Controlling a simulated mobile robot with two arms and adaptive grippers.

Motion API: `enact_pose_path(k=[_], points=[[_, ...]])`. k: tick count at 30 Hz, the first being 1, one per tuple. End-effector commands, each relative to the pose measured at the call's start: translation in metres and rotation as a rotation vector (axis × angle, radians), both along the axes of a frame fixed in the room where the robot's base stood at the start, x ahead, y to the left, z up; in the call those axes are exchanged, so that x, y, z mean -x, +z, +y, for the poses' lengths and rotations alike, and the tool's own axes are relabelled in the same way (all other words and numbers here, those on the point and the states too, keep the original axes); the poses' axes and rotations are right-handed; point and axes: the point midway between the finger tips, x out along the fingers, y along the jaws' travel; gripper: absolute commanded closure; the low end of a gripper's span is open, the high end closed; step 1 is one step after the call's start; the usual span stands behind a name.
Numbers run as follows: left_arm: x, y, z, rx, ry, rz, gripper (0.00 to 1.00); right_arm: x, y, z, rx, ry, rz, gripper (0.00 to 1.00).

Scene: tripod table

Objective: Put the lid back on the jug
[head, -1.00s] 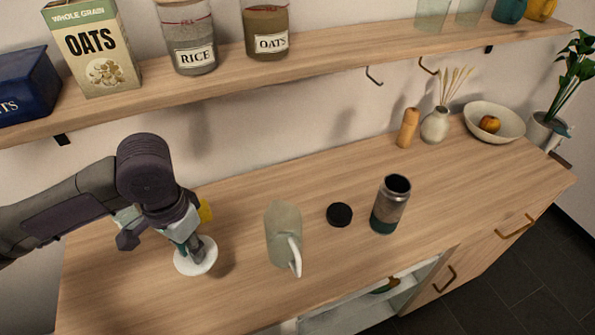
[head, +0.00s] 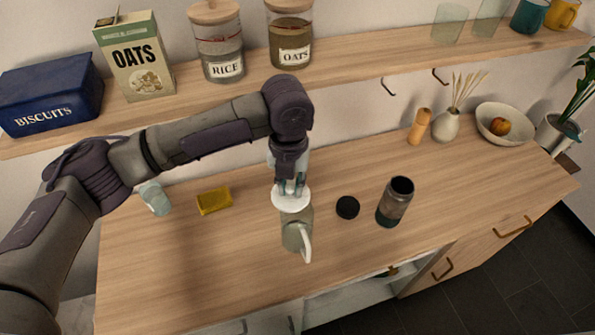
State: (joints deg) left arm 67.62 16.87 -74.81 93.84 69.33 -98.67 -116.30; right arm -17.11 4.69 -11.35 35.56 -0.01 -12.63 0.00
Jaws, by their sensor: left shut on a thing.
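The jug (head: 294,238) stands upright on the wooden counter, grey-green with a pale handle toward the front right. My left gripper (head: 291,188) is shut on the white round lid (head: 292,201). It holds the lid over the back part of the jug's top, and the lid hides the jug's rim. I cannot tell whether the lid touches the jug. My right gripper is not in view.
A black cap (head: 347,207) and an open dark bottle (head: 394,202) stand right of the jug. A yellow sponge (head: 214,201) and a pale cup-like object (head: 154,198) lie to the left. A shelf (head: 345,78) with jars and boxes runs above. The front left counter is clear.

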Motion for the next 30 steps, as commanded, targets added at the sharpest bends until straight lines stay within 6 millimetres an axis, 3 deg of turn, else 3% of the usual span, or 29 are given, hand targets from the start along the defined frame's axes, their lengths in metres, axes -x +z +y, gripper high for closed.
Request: enact_pose_path(k=[3, 7, 14, 26, 30], points=[[-0.003, 0.007, -0.010, -0.004, -0.164, -0.004, 1.00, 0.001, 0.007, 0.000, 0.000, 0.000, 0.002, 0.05], [-0.004, 0.007, -0.014, -0.006, -0.251, -0.007, 1.00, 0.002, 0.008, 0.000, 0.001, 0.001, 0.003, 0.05], [-0.004, -0.002, -0.014, -0.007, -0.268, -0.007, 1.00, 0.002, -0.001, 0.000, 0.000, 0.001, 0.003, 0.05], [-0.004, -0.037, -0.014, -0.007, -0.266, -0.007, 1.00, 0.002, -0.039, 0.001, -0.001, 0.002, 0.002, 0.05], [-0.004, -0.047, -0.014, -0.007, -0.265, -0.006, 1.00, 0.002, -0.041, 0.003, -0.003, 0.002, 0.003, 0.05]])
